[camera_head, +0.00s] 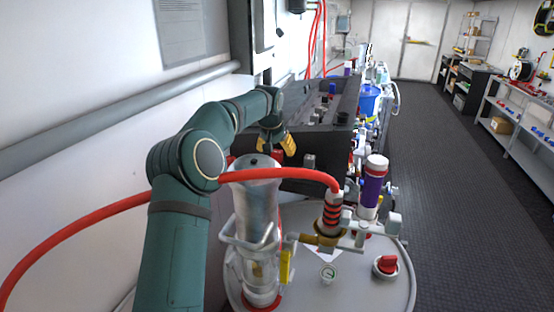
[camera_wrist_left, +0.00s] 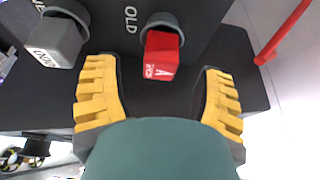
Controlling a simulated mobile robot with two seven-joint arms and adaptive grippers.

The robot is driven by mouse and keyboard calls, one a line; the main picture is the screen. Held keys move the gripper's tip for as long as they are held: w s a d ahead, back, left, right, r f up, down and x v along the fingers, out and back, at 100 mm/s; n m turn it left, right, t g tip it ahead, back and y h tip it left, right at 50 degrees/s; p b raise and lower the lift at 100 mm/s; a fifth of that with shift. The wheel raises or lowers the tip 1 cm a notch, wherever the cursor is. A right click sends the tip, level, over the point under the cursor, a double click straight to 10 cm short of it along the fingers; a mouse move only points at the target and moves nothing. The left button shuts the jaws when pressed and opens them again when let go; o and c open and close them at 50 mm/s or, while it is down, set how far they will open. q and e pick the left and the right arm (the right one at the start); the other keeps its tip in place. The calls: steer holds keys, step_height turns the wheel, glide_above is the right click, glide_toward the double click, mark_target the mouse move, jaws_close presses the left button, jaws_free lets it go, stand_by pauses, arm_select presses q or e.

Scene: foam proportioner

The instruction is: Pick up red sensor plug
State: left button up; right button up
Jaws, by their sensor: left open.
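The red sensor plug (camera_wrist_left: 162,56) sits in a dark round socket on the black panel, under the word "OLD". In the left wrist view it lies between and just beyond the yellow fingertips of my left gripper (camera_wrist_left: 160,95). The gripper is open and does not touch the plug. In the head view my left gripper (camera_head: 277,143) is at the near end of the dark console, and a bit of red shows just below its fingers. My right gripper is in neither view.
A grey plug (camera_wrist_left: 58,42) sits left of the red one. The dark console (camera_head: 335,105) runs along the wall. The floor at right is clear.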

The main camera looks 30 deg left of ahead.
mark_target(277, 152)
arm_select(q)
steer(key=x, duration=0.3)
steer(key=shift+w+f, duration=0.15)
steer(key=shift+f, duration=0.2)
jaws_close()
step_height(277, 152, up, 15)
steer(key=p, duration=0.3)
steer(key=shift+s, duration=0.2)
stand_by(0.3)
